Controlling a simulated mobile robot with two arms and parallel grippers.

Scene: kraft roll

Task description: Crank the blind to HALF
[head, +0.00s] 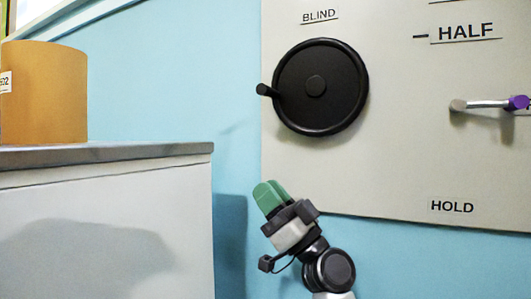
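A black round crank wheel (340,92) is mounted on the pale wall panel under the "BLIND" label (319,15). Its handle knob (266,90) sticks out at the wheel's left side. The "HALF" mark (466,32) with a short dark tick is at the upper right of the panel. My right gripper (268,194), with green fingers, is below and left of the wheel, apart from it. Its fingers look close together, but the gap between them cannot be judged. My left gripper is not in view. The blind itself is not seen.
A lever with a purple tip (516,103) juts from the panel at the right, above the "HOLD" label (451,207). A grey-topped white cabinet (100,235) with a brown kraft roll (45,95) on it stands at the left. Blue wall shows between cabinet and panel.

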